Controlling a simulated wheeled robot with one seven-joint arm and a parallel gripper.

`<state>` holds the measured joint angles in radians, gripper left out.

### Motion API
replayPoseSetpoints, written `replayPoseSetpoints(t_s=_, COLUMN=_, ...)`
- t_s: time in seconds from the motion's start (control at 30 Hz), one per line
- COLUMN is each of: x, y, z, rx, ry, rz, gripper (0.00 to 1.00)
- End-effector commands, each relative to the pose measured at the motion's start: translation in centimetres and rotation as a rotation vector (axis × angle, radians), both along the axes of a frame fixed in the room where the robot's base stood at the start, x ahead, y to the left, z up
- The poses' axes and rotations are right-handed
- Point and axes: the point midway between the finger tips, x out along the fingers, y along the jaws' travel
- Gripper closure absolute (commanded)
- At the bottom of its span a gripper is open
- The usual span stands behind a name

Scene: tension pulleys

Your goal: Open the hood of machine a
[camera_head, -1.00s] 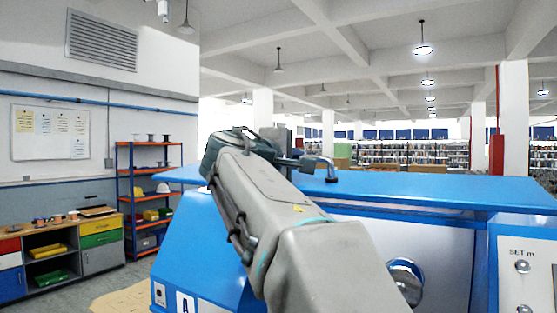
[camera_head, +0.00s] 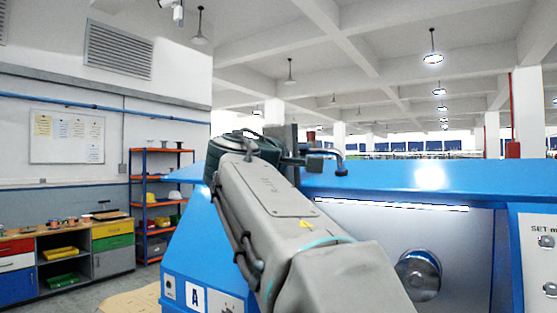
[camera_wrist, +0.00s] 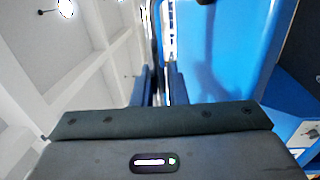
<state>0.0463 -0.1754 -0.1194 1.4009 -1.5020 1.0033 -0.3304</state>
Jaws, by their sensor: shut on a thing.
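Machine a is the blue machine with the "A" label (camera_head: 195,298) on its lower left. Its blue hood (camera_head: 440,180) spans the top; how far it is raised I cannot tell. A dark curved handle (camera_head: 340,164) stands at the hood's upper edge. My gripper (camera_head: 318,161) reaches over the hood from the left and is shut at this handle; my arm partly hides the contact. In the wrist view my two fingers (camera_wrist: 158,85) are close together, with the blue hood (camera_wrist: 215,50) to their right. What lies between them is too small to tell.
A round metal knob (camera_head: 418,275) sits on the machine's front, close to my arm. A panel marked "SET" (camera_head: 540,260) is at the right. At the left are a shelf rack (camera_head: 160,205) and a workbench (camera_head: 65,255), with some free floor between them and the machine.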

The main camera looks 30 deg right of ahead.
Motion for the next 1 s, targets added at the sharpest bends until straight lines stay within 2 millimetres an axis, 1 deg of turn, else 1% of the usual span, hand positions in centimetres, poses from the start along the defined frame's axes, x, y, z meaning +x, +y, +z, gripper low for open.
replayPoseSetpoints(t_s=0.03, x=-0.02, y=0.05, z=-0.93, rx=-0.005, ry=-0.001, rz=-0.001, gripper=1.00)
replayPoseSetpoints(t_s=0.1, x=-0.06, y=0.15, z=-1.15, rx=-0.010, ry=-0.003, rz=-0.001, gripper=1.00)
replayPoseSetpoints(t_s=0.53, x=-0.10, y=0.27, z=-1.07, rx=-0.017, ry=-0.007, rz=0.000, gripper=1.00)
replayPoseSetpoints(t_s=0.57, x=-0.10, y=0.27, z=-1.06, rx=-0.017, ry=-0.007, rz=0.000, gripper=0.85)
replayPoseSetpoints(t_s=0.6, x=-0.11, y=0.26, z=-1.06, rx=-0.017, ry=-0.007, rz=0.000, gripper=0.74)
replayPoseSetpoints(t_s=0.63, x=-0.11, y=0.26, z=-1.06, rx=-0.017, ry=-0.007, rz=0.000, gripper=0.70)
replayPoseSetpoints(t_s=1.0, x=-0.10, y=0.26, z=-1.09, rx=-0.017, ry=-0.007, rz=0.000, gripper=0.70)
